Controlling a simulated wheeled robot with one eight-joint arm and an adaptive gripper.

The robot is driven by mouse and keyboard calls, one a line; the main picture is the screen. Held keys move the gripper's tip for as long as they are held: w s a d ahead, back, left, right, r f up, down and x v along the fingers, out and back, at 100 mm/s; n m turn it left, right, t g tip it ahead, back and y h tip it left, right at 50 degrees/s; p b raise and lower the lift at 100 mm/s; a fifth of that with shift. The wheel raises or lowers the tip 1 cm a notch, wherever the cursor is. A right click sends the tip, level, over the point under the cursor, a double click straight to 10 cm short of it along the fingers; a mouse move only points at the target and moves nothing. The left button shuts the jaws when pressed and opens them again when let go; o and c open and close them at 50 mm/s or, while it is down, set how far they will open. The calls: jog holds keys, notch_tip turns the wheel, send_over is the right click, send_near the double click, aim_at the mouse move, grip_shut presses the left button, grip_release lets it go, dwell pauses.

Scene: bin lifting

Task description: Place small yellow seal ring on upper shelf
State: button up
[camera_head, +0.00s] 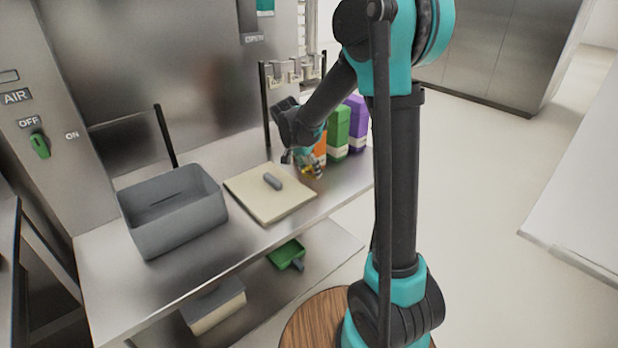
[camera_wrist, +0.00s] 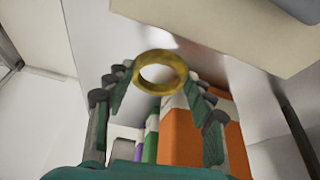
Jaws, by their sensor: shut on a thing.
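The small yellow seal ring (camera_wrist: 161,73) is in my gripper (camera_wrist: 160,80), between the two fingertips in the wrist view. The ring's open face is toward the wrist camera. In the head view my gripper (camera_head: 308,165) is over the right part of the upper shelf (camera_head: 240,238), just right of the beige board and in front of the coloured boxes. The ring shows there only as a tiny yellow spot (camera_head: 309,173). I cannot tell from these views how high it is above the shelf surface.
A grey bin (camera_head: 172,222) stands on the left of the upper shelf. The beige board (camera_head: 262,205) carries a small grey object (camera_head: 272,181). Green (camera_head: 338,132) and purple (camera_head: 357,118) boxes stand close behind my gripper. A green scoop (camera_head: 287,254) lies on the lower shelf.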

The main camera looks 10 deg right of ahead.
aim_at(312, 183)
jog(key=shift+f, duration=1.85)
jog(key=shift+f, duration=0.1)
jog(key=o, duration=0.9)
jog(key=shift+o, duration=0.2)
